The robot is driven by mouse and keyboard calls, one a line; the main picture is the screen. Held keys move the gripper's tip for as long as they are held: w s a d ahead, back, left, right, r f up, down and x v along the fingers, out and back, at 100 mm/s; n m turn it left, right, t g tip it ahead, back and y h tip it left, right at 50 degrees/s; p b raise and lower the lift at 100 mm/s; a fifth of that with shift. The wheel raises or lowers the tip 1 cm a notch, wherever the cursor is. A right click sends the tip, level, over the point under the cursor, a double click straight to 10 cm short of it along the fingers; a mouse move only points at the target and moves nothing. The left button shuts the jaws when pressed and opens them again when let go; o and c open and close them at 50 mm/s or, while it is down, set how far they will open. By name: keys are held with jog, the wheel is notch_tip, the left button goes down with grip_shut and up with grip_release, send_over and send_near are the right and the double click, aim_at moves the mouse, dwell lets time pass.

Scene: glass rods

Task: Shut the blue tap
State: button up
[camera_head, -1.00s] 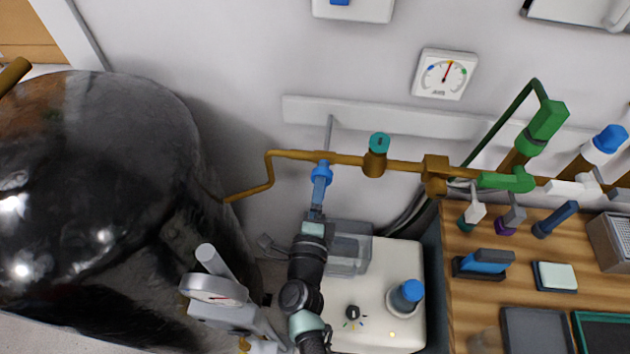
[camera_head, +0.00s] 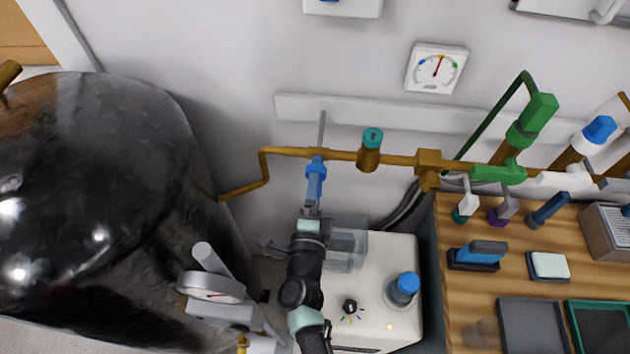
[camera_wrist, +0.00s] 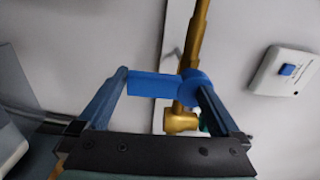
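The blue tap (camera_head: 316,172) is on the brass pipe, above my arm in the head view. In the wrist view its blue lever (camera_wrist: 155,86) lies crosswise, with its round hub at the right on the brass pipe. My gripper (camera_wrist: 158,76) is open, its two fingers wide apart. The left fingertip is at the lever's free end and the right fingertip is by the hub; I cannot tell whether they touch. In the head view my gripper (camera_head: 313,198) is just below the tap and hides part of it.
The brass pipe (camera_head: 340,154) runs along the wall, with a teal-capped valve (camera_head: 371,147) and green fittings (camera_head: 497,173) to the right. A large dark tank (camera_head: 100,190) stands left. A white unit (camera_head: 385,255) with a blue-capped bottle (camera_head: 404,287) is below right.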

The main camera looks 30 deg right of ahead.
jog(key=v, duration=0.7)
jog(key=shift+s+a, duration=0.15)
jog(key=shift+s, duration=0.1)
dwell(0.4)
